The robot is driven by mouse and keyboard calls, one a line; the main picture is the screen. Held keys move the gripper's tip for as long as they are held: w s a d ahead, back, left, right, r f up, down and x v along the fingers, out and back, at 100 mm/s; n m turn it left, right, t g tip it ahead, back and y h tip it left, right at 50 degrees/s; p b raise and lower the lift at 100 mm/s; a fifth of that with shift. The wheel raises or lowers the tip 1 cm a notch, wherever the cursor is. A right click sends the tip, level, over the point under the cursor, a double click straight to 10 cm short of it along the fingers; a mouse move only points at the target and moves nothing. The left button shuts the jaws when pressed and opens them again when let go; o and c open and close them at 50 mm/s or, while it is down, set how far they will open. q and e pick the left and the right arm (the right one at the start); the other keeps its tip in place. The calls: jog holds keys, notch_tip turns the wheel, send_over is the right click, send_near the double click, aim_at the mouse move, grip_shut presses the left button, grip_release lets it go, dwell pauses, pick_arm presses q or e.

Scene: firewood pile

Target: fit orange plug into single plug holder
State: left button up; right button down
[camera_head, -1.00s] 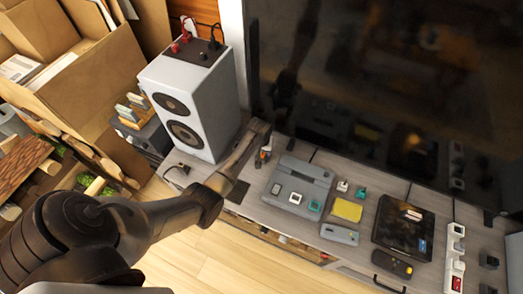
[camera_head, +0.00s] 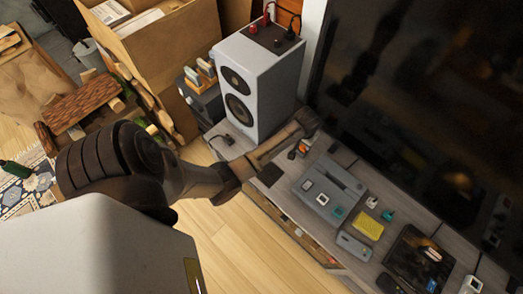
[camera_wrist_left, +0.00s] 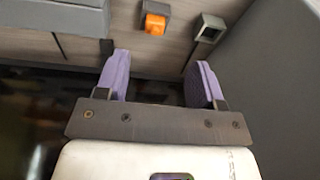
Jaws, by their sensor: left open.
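In the left wrist view, an orange plug (camera_wrist_left: 155,24) sits at a dark grey block on the wood-grain top. Just right of it is a grey housing with a square opening (camera_wrist_left: 210,28), which looks like a single plug holder. My left gripper (camera_wrist_left: 160,78) has its two purple fingers spread with nothing between them, both the plug and the housing beyond the fingertips. In the head view, my left gripper (camera_head: 305,122) is beside the speaker's right side, and a small orange spot (camera_head: 292,154) shows just below it. My right gripper is not in view.
A white speaker (camera_head: 258,85) stands left of the gripper, with a plugged power block (camera_head: 272,36) on top. A dark TV screen (camera_head: 420,110) rises behind. A grey console (camera_head: 327,188), a yellow block (camera_head: 368,224) and small plugs crowd the cabinet top to the right.

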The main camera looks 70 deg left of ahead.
pick_arm(q)
jog(key=s+d+r+m+t, duration=0.1)
jog(key=s+d+r+m, duration=0.2)
jog(key=s+d, duration=0.7)
jog(key=s+d+r+m+t+h, duration=0.1)
jog(key=s+d+r+m, duration=0.3)
jog(key=s+d, duration=0.5)
jog(key=s, duration=0.6)
jog(key=shift+s+d+r+m+h, duration=0.3)
jog(key=shift+s+d+m, duration=0.05)
jog(key=shift+d+m, duration=0.05)
